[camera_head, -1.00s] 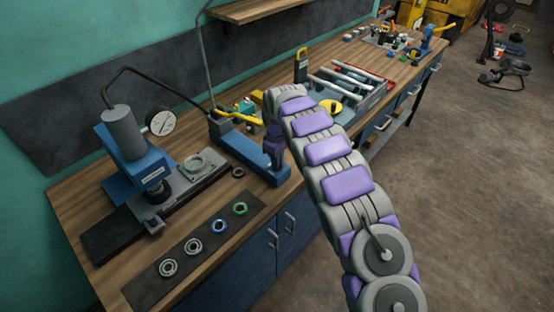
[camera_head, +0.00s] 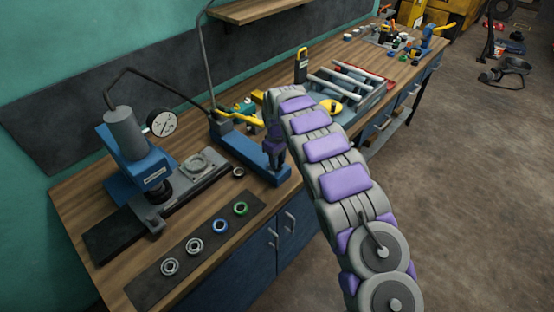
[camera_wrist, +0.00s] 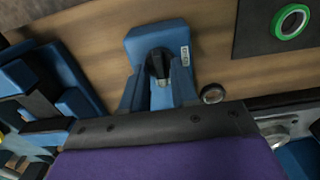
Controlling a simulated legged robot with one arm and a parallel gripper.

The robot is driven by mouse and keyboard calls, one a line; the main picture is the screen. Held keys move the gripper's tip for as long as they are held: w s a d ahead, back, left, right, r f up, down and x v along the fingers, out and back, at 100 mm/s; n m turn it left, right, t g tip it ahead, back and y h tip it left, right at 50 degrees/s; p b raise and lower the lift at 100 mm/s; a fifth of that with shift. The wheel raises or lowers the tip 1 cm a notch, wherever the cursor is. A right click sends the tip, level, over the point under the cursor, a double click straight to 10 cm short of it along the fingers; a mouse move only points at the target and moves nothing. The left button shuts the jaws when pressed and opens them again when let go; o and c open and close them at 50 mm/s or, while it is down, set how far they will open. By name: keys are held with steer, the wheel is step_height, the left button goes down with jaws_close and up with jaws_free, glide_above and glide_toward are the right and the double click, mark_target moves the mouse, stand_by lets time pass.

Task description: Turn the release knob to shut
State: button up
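A blue hand pump (camera_head: 262,160) with a yellow lever lies on the bench near its front edge. In the wrist view, the pump's blue end block (camera_wrist: 143,42) carries a small label. A dark round part that looks like the release knob (camera_wrist: 160,62) sits in the middle of that block. My gripper (camera_head: 273,160) points down over the pump's near end, close to the knob. My arm hides part of the pump in the head view. The knob's turn position is not readable.
A blue press with a gauge (camera_head: 162,123) stands at the left. A dark mat (camera_head: 181,258) with several rings lies along the front edge. A small dark ring (camera_head: 238,172) lies beside the pump. A grey tool tray (camera_head: 375,98) stands behind my arm.

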steer(key=shift+o, duration=0.5)
steer(key=shift+r, duration=0.1)
step_height(320, 180, up, 17)
steer(key=p, duration=0.2)
steer(key=shift+p, duration=0.3)
